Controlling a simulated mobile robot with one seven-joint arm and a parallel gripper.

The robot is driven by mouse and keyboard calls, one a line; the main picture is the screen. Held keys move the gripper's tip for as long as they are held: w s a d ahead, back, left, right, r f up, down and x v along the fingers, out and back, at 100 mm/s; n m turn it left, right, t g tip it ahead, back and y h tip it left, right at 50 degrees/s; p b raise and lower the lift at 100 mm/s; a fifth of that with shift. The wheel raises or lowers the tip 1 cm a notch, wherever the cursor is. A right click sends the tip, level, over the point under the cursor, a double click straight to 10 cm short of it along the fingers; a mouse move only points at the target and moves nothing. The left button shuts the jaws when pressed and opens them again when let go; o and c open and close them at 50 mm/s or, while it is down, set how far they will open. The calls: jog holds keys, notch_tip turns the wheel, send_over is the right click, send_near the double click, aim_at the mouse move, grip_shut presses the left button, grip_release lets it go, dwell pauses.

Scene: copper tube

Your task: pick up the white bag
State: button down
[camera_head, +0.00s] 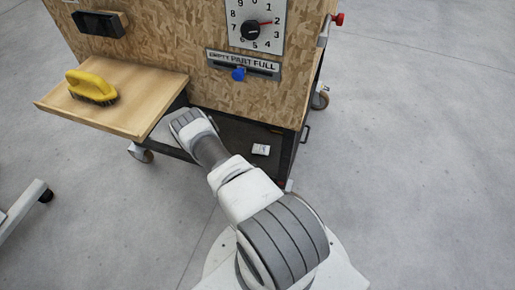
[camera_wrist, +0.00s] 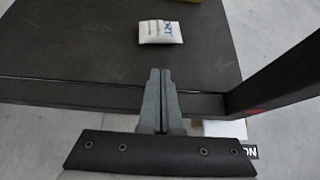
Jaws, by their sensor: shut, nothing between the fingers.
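The white bag (camera_wrist: 160,32) lies on a dark shelf (camera_wrist: 60,60) in the wrist view, with some blue marking on its right part. In the head view the small white bag (camera_head: 261,149) shows on the dark lower shelf under the wooden cabinet. My gripper (camera_wrist: 159,72) is shut and empty, its fingers side by side. In the wrist picture the fingertips appear just below the bag, with a visible gap between them and it. In the head view the gripper's fingers are hidden behind my arm.
A dark frame bar (camera_wrist: 70,93) runs along the shelf's front edge, and a dark post (camera_wrist: 285,75) rises at the right. A wooden side table (camera_head: 135,115) with a yellow brush (camera_head: 92,86) stands left of the cabinet (camera_head: 200,60). The floor (camera_head: 420,150) at right is clear.

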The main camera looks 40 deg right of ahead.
aim_at(260, 151)
jog(key=w+d+b, duration=0.1)
jog(key=d, duration=0.2)
jog(key=w+d+b, duration=0.2)
jog(key=d, duration=0.2)
jog(key=w+d+b, duration=0.1)
jog(key=w+d, duration=0.1)
jog(key=d, duration=0.1)
jog(key=shift+w+d+f+b, duration=0.25)
jog(key=shift+d+b, duration=0.1)
jog(key=shift+b, duration=0.05)
jog(key=shift+a+f, duration=0.15)
jog(key=shift+f, duration=0.3)
jog(key=shift+s+f, duration=0.1)
jog(key=shift+f, duration=0.05)
jog(key=s+a+p, duration=0.4)
jog(key=s+a, duration=0.2)
jog(key=a, duration=0.5)
jog(key=shift+s+a+f, duration=0.15)
jog(key=shift+a, duration=0.25)
